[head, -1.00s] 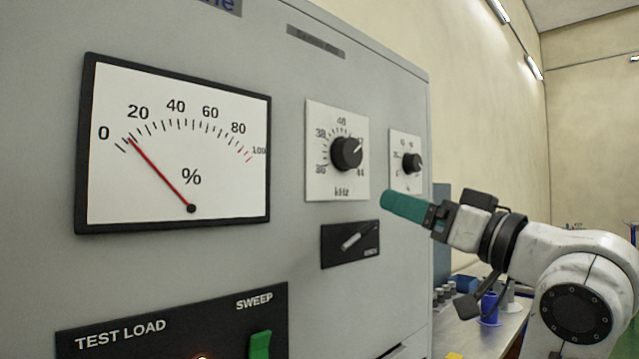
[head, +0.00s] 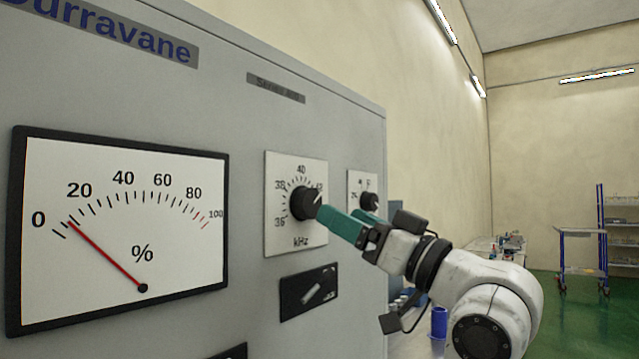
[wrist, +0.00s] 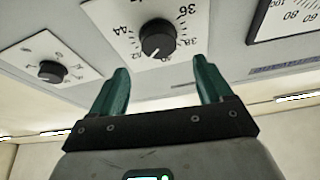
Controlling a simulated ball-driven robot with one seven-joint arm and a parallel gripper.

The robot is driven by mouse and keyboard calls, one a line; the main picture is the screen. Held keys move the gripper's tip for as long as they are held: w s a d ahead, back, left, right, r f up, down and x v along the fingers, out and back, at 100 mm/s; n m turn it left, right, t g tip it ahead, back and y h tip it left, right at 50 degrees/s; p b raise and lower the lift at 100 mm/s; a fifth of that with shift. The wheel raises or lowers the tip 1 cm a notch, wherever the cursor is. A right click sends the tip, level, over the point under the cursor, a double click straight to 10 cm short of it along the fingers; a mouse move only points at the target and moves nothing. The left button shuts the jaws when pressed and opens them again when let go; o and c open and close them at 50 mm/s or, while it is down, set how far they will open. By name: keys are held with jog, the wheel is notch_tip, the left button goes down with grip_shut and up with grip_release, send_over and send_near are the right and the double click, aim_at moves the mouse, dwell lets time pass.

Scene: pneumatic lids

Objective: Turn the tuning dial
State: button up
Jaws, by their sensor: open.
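The tuning dial (head: 304,203) is a black round knob on a white kHz scale plate (head: 283,239) on the grey cabinet front. In the wrist view the dial (wrist: 158,39) is above and between the tips of my two green fingers. My gripper (head: 326,212) is open, and its fingertips are close to the dial, just right of it in the head view. In the wrist view my gripper (wrist: 158,72) shows both fingers apart with nothing between them. I cannot tell whether the fingers touch the dial.
A smaller knob (head: 370,201) on its own plate is right of the dial; it also shows in the wrist view (wrist: 52,71). A toggle switch (head: 310,291) is below the dial. A blue container (head: 439,322) stands on the bench to the right.

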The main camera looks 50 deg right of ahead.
aim_at(314, 201)
jog(key=shift+p+x, duration=1.5)
jog(key=shift+x, duration=1.85)
jog(key=c, duration=1)
